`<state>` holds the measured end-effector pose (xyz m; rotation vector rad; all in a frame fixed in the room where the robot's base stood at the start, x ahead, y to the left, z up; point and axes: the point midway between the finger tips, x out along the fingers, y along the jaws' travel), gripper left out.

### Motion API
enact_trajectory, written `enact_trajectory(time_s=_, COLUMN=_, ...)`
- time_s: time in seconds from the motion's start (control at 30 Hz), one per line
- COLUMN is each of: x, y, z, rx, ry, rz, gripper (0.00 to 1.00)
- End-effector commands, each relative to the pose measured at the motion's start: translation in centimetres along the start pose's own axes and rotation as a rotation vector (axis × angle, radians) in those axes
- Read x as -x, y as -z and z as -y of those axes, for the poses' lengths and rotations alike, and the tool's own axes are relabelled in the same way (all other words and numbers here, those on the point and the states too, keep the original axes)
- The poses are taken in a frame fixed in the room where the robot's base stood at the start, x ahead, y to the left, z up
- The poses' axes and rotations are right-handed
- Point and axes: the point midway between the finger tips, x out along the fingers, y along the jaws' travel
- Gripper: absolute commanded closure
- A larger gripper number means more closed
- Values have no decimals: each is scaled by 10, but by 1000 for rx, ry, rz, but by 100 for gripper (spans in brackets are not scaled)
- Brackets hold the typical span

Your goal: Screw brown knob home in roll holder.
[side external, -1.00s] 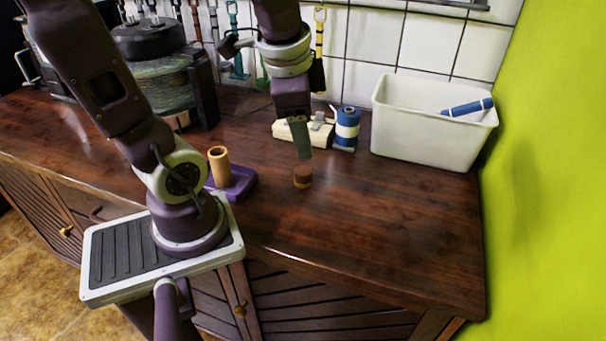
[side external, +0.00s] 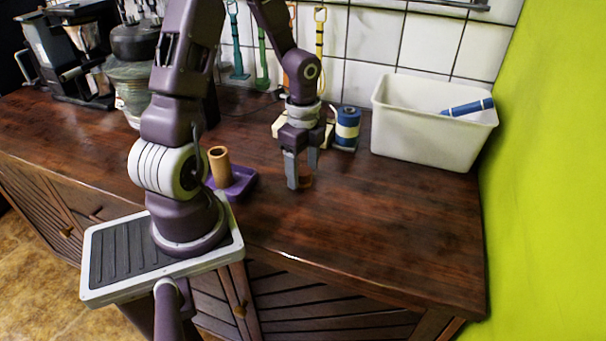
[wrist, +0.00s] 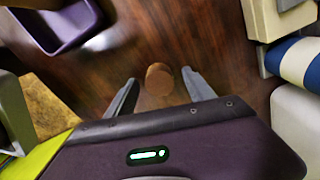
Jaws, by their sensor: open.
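The brown knob (side external: 307,182), a short round piece, stands on the wooden counter, partly hidden by a finger in the side view. In the wrist view the knob (wrist: 159,80) shows between the two fingertips, with a gap on each side. My gripper (side external: 303,178) points down over it, open and empty; its fingers are close to the knob. A purple base (side external: 243,184) with an upright tan tube (side external: 219,167), apparently the roll holder, stands to the left. The purple piece (wrist: 52,40) is only partly in the wrist view.
A white bin (side external: 425,140) with a blue cylinder (side external: 468,107) stands at the back right. A blue and white roll (side external: 347,128) and a cream object (side external: 283,128) are behind my gripper. The counter (side external: 390,225) is clear at the front right.

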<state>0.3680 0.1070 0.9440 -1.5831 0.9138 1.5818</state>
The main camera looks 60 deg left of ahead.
Motion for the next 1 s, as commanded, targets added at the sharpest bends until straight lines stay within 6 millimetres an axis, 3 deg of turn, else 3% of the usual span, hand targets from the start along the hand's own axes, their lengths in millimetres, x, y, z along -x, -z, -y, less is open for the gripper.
enact_trajectory(time_s=0.07, x=0, y=0, z=0, rx=0, ry=0, rz=0, gripper=38)
enact_trajectory(time_s=0.3, x=0, y=0, z=0, rx=1, ry=0, rz=0, gripper=85)
enact_trajectory(time_s=0.4, x=1, y=0, z=0, rx=1, ry=0, rz=0, gripper=100)
enact_trajectory(time_s=0.67, x=9, y=0, z=1, rx=3, ry=2, rz=0, gripper=100)
enact_trajectory(time_s=1.0, x=88, y=0, z=1, rx=3, ry=4, rz=2, gripper=100)
